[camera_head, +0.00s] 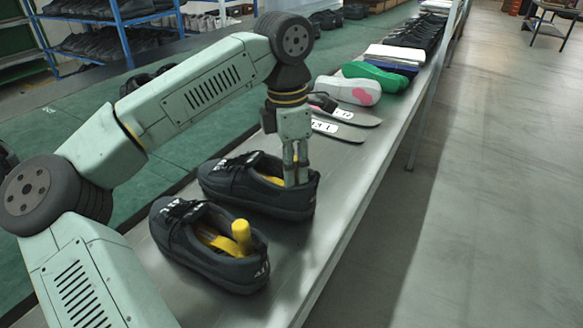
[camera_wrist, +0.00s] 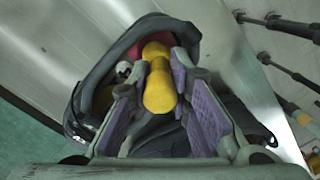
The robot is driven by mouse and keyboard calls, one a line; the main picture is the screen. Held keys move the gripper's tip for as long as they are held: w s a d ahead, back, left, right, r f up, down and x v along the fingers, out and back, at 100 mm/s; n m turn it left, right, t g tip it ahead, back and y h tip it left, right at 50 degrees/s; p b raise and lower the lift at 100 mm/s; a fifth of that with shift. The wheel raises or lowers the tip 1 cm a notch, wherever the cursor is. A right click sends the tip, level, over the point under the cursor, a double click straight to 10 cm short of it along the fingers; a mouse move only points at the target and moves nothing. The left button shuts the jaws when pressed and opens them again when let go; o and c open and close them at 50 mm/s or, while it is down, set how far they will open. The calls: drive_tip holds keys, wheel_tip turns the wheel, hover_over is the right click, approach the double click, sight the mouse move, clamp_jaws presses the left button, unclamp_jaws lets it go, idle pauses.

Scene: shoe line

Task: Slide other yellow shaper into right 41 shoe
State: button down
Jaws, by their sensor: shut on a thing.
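Two black shoes stand on the grey metal bench. The farther shoe (camera_head: 235,186) has my gripper (camera_head: 296,178) down in its heel opening. My gripper is shut on the handle of a yellow shaper (camera_head: 273,180), part of which shows inside that shoe. In the wrist view, the purple-padded fingers (camera_wrist: 160,78) flank the shaper's yellow knob (camera_wrist: 158,95), with the black shoe collar (camera_wrist: 100,72) around it. The shaper's front end is hidden in the shoe. The nearer shoe (camera_head: 200,250) holds another yellow shaper (camera_head: 241,233), its knob standing up at the heel.
Flat labelled plates (camera_head: 338,130) lie beyond the shoes on the bench (camera_head: 350,180). Farther along are a white-and-pink piece (camera_head: 345,90), a green piece (camera_head: 375,76) and more dark shoes. A blue rack (camera_head: 122,35) stands behind. The near right of the bench is clear.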

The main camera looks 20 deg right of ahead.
drive_tip(key=shift+s+f, duration=0.15)
drive_tip(key=shift+f, duration=0.45)
drive_tip(key=c, duration=1.7)
unclamp_jaws()
drive_tip(key=o, duration=0.3)
drive_tip(key=shift+f, duration=0.15)
drive_tip(key=shift+w+r, duration=0.2)
drive_tip(key=shift+r, duration=0.1)
drive_tip(key=shift+r+p, duration=1.2)
drive_tip(key=shift+r, duration=0.3)
drive_tip(key=shift+r+p, duration=2.7)
drive_tip(key=shift+r, duration=0.8)
